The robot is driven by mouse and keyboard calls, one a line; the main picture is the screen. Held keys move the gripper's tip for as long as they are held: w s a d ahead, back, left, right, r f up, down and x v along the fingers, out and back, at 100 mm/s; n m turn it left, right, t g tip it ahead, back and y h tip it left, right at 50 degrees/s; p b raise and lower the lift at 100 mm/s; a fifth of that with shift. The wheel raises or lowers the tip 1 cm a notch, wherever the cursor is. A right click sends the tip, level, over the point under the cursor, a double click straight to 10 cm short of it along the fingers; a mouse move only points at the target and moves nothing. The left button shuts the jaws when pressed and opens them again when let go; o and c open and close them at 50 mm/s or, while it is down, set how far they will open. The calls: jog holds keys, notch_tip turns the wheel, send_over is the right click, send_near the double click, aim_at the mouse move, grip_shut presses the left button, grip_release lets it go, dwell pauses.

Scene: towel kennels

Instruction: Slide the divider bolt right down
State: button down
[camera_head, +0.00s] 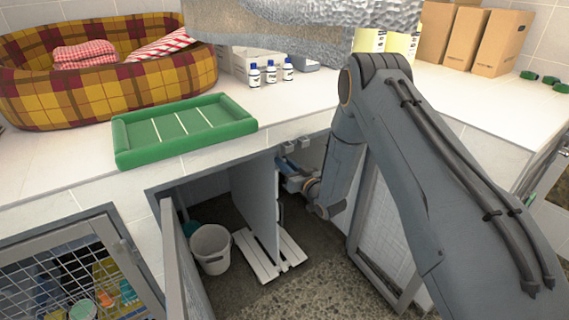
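The grey divider (256,208) stands upright inside the open kennel under the counter. A thin dark vertical piece at its right-hand edge may be the bolt (280,214), but it is too small to make out clearly. My gripper (282,168) is inside the kennel opening, close to the right side of the divider's upper part. Its fingertips are small and partly hidden by my wrist, so I cannot tell whether they are open or touch anything.
A white slatted board (248,258) lies on the floor around the divider's foot. A white bucket (210,246) stands left. Open mesh doors flank the kennel, the right one (385,232) behind my arm. Above, the counter holds a green tray (237,130), plaid bed (125,90) and bottles (270,75).

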notch_tip(320, 180, down, 4)
jog(key=shift+r+b, duration=0.2)
jog(key=shift+b, duration=1)
jog(key=c, duration=1.8)
grip_release()
jog(key=shift+b+v, duration=0.6)
jog(key=shift+v, duration=3.3)
